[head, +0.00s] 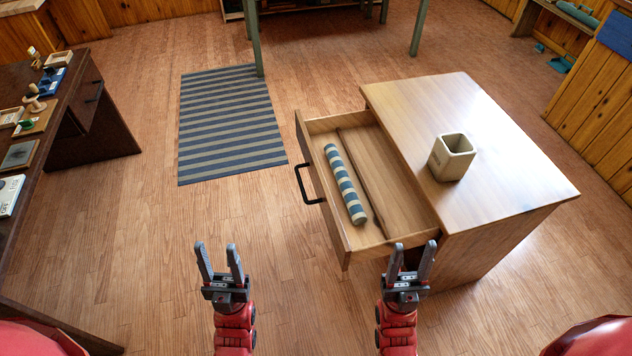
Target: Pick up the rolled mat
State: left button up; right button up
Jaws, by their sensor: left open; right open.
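The rolled mat (345,184) is a thin roll with blue and beige stripes. It lies in the open drawer (402,200) of a wooden cabinet (470,122), on the left side of a thin divider (361,180). My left gripper (219,257) is open and empty over the floor, to the left of the drawer and nearer to me. My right gripper (412,258) is open and empty, in front of the drawer's near side and apart from the mat.
A square wooden cup (451,157) stands on the cabinet top. The drawer front has a dark handle (305,184). A striped rug (226,122) lies on the floor behind. A dark desk (62,109) with small objects stands at the left. The floor between desk and drawer is clear.

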aim_at(358, 216)
jog(key=i+j+z, duration=0.15)
jog(key=i+j, duration=0.55)
jog(key=i, duration=0.15)
